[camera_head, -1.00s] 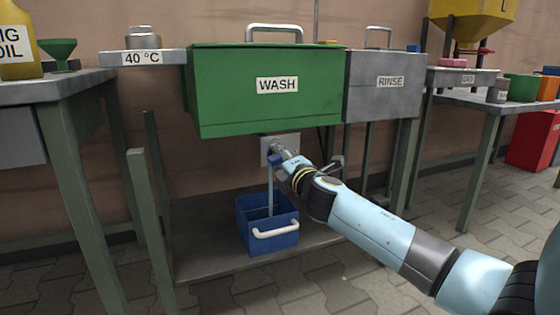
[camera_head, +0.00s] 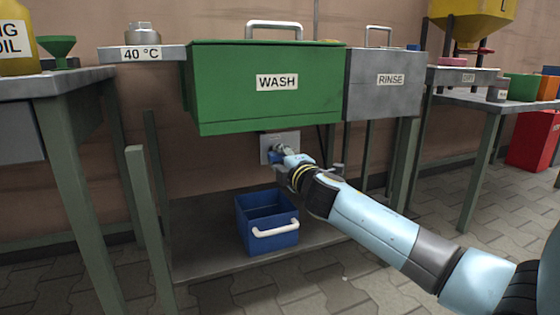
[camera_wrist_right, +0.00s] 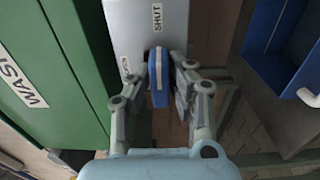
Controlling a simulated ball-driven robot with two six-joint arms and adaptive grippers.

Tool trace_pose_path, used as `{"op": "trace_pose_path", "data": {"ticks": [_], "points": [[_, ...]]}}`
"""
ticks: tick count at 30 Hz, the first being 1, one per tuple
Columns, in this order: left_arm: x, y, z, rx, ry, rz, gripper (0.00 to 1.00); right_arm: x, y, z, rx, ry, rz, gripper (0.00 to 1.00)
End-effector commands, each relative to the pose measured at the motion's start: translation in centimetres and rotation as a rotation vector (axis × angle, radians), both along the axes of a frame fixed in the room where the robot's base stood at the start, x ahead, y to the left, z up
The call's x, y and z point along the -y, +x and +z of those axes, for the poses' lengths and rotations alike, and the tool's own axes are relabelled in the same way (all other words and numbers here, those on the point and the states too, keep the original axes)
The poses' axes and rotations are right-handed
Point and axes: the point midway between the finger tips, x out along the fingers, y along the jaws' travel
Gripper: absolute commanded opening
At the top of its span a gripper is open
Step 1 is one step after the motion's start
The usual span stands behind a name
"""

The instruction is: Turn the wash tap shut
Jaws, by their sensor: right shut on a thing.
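The green WASH tank (camera_head: 225,105) has a grey tap plate (camera_head: 266,143) below its front edge. In the right wrist view the plate (camera_wrist_right: 140,35) carries the word SHUT, and the blue tap handle (camera_wrist_right: 159,92) lies between my right gripper's fingers. The right gripper (camera_head: 288,157) is shut on the handle; in the head view, gripper and wrist partly hide the tap. No water stream shows below the tap. The blue bucket (camera_head: 263,244) stands below it with its white handle facing front. My left gripper is not in view.
The bucket stands on a low grey shelf (camera_head: 325,258). The grey RINSE tank (camera_head: 375,103) adjoins the WASH tank at right. Table legs (camera_head: 150,235) stand to the left. The WASH tank's underside is close above my right gripper.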

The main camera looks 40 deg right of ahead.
Motion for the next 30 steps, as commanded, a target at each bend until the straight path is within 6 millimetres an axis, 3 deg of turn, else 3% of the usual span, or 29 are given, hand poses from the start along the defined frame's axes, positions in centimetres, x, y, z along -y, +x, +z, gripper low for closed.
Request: {"op": "trace_pose_path", "data": {"ticks": [8,9,14,23,30], "points": [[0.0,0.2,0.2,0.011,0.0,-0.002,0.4,0.0,0.0,-0.1,0.001,0.016,-0.001,0.0],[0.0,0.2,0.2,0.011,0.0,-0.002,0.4,0.0,0.0,-0.1,0.001,0.016,-0.001,0.2],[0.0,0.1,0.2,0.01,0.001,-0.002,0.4,0.0,0.0,-0.1,0.001,0.015,-0.001,0.4],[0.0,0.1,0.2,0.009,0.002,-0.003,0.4,0.0,-0.3,-0.1,0.001,0.013,0.0,0.4],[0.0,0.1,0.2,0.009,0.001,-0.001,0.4,-1.0,-4.1,-0.2,-0.003,0.012,0.001,0.4]]}}
